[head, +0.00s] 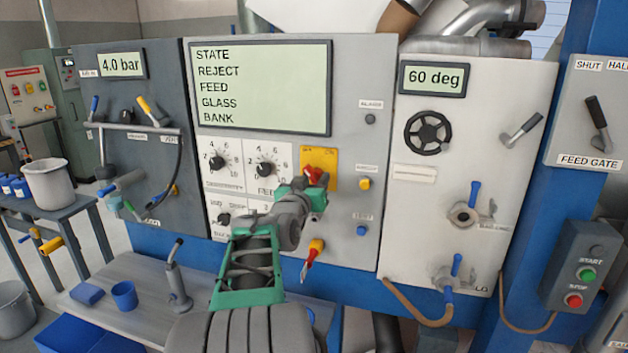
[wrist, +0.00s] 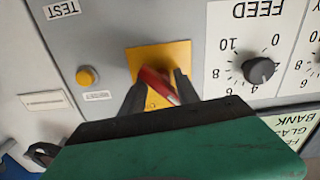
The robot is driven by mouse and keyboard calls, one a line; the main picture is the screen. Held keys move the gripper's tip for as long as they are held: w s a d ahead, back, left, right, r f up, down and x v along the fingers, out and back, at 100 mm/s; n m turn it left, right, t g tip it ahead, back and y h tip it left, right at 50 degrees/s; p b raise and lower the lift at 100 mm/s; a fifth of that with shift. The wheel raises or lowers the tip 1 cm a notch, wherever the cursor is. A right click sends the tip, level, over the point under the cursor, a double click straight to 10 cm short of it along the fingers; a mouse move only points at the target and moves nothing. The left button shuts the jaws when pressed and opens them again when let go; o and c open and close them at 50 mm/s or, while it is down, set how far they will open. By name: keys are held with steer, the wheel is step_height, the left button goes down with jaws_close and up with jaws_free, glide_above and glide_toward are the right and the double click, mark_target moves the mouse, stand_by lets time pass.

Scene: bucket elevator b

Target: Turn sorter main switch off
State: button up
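The sorter main switch is a red rotary handle (head: 314,171) on a yellow plate (head: 332,160), on the middle grey panel below the large display. In the upside-down wrist view the red handle (wrist: 157,84) lies slanted across the yellow plate (wrist: 148,55). My gripper (head: 314,183) is at the switch and hides the lower part of the plate. In the wrist view my gripper's fingers (wrist: 160,82) stand apart, one on each side of the handle. Whether either finger touches it is unclear. The plate's position marks are mostly hidden or too small to read.
The panel display (head: 262,88) lists STATE, REJECT, FEED, GLASS and BANK. A yellow button (head: 365,184) and blue button (head: 361,230) sit to the right of the switch. The FEED knob (head: 266,169) is close on its left. A red-handled item (head: 310,256) hangs below.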

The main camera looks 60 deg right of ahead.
jaws_close()
steer(key=shift+f, duration=0.15)
stand_by(1.4)
steer(key=shift+o, duration=1.8)
jaws_free()
steer(key=shift+a, duration=0.1)
steer(key=s+a+b, duration=0.1)
steer(key=a+b, duration=0.1)
steer(key=a, duration=0.5)
steer(key=shift+a+b, duration=0.3)
steer(key=shift+a, duration=0.05)
steer(key=shift+s, duration=0.1)
